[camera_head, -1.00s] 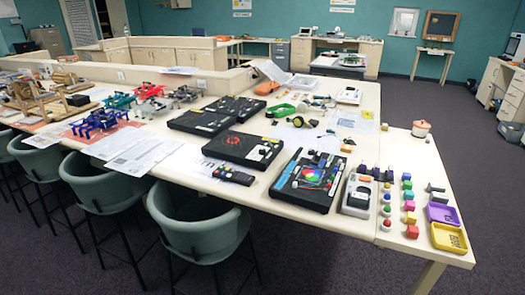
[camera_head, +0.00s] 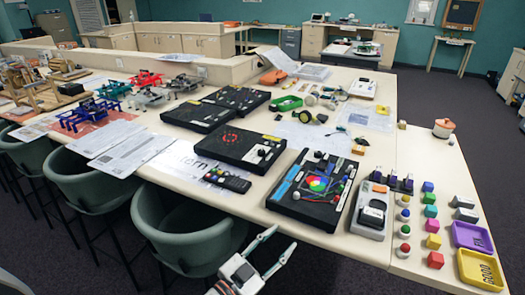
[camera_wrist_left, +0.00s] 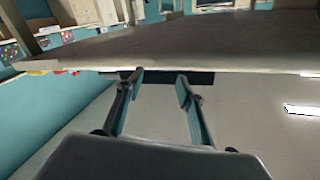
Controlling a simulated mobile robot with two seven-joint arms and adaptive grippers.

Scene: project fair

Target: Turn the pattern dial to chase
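My left gripper (camera_head: 284,238) is in the head view at the bottom, in front of the table's near edge. Its two fingers are apart with nothing between them. In the left wrist view the open fingers (camera_wrist_left: 160,80) point toward the table edge. A black box with a red ring (camera_head: 228,137) lies on the table, with small white and dark controls (camera_head: 265,152) at its right end. A black board with a coloured disc (camera_head: 316,184) lies nearer and to the right. I cannot tell which control is the pattern dial, nor read its setting. My right gripper is out of view.
A black remote (camera_head: 227,179) lies near the table's front edge (camera_head: 215,205). A grey case (camera_head: 372,212), coloured blocks and yellow and purple trays (camera_head: 472,236) stand at right. Green chairs (camera_head: 185,225) stand close along the front.

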